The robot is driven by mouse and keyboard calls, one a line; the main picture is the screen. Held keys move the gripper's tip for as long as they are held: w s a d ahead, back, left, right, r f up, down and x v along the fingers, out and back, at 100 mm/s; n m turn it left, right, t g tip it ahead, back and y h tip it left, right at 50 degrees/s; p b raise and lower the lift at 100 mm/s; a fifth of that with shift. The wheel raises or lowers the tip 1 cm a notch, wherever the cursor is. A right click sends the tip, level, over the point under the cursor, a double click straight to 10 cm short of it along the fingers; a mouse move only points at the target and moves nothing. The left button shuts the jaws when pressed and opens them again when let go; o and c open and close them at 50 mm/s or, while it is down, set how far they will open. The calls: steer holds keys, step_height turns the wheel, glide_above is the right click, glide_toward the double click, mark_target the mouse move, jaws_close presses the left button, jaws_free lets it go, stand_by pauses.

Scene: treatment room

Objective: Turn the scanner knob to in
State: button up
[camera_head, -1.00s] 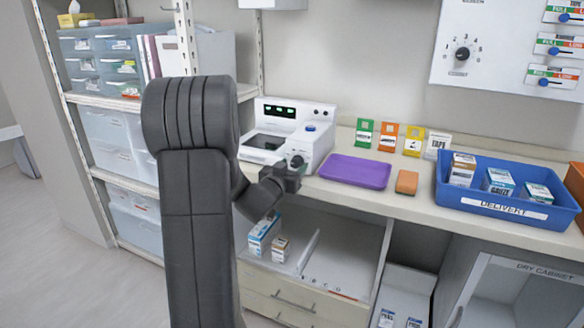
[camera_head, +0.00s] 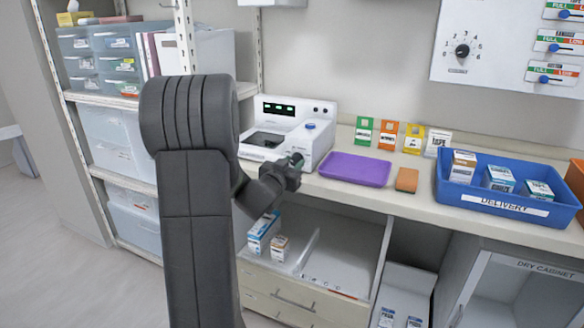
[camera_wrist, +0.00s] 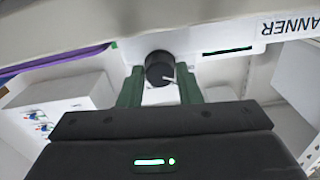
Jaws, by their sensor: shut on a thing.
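The scanner (camera_head: 314,145) is a white machine with a dark opening, a small green-lit display and a blue button, standing on the counter at the left. Its knob (camera_wrist: 159,68) is black with a white pointer line, on the front face. My gripper (camera_wrist: 160,88) is at the knob, with a green finger on either side of it, shut on it. In the head view my gripper (camera_head: 294,165) reaches the scanner's front right corner and mostly hides the knob. The scanner's label (camera_wrist: 290,24) shows upside down in the wrist view, partly cut off.
A purple tray (camera_head: 354,169) and an orange-brown sponge (camera_head: 406,180) lie right of the scanner. A blue delivery bin (camera_head: 490,205) with boxes stands farther right. Several coloured cards stand behind the tray. An open shelf is below the counter.

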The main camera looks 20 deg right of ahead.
steer(key=m+b, duration=0.3)
steer(key=m, duration=0.1)
steer(key=shift+f, duration=0.2)
steer(key=shift+r+m+b, duration=0.15)
steer(key=shift+m+b, duration=1.25)
steer(key=shift+m, duration=0.4)
steer(key=o, duration=1)
steer(key=p+v, duration=0.1)
steer(key=v, duration=1.2)
steer(key=shift+s+a, duration=0.25)
steer(key=shift+a, duration=0.1)
